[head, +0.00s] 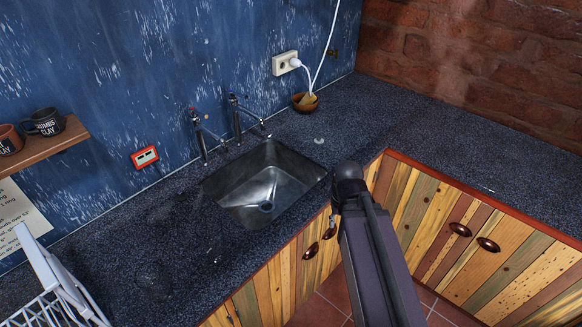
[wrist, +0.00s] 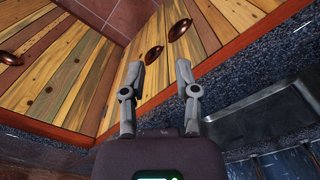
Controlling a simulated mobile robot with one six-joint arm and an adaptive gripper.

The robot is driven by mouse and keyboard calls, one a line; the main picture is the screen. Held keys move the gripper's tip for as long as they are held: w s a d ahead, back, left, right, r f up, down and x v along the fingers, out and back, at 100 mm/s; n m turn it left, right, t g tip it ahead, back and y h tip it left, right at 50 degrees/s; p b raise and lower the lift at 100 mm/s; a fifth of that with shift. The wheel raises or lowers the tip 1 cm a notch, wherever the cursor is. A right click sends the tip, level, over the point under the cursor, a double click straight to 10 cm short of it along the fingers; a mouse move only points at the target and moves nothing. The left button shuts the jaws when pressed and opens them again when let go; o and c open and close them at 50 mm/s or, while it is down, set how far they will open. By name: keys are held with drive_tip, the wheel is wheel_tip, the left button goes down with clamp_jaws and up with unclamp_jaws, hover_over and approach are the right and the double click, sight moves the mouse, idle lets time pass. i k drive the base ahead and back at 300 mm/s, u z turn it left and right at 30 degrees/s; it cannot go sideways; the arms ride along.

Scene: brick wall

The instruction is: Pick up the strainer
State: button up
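I cannot pick out a strainer with certainty in either view. A small pale object (head: 319,141) lies on the counter right of the taps, too small to identify. In the wrist view my gripper (wrist: 158,67) is open and empty, with cabinet fronts beyond its fingers. In the head view my arm hides most of the gripper. The sink shows at the right of the wrist view (wrist: 262,112).
Two taps (head: 237,125) stand behind the sink. A brown bowl (head: 304,103) sits below a wall socket (head: 286,63). A white dish rack (head: 55,300) stands at the lower left. The right-hand counter (head: 450,140) is clear. Cabinets with dark knobs (head: 460,229) line the front.

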sight(318, 141)
drive_tip(key=u, duration=0.05)
drive_tip(key=k, duration=0.65)
drive_tip(key=z, duration=0.65)
drive_tip(key=i, duration=1.35)
drive_tip(key=z, duration=0.15)
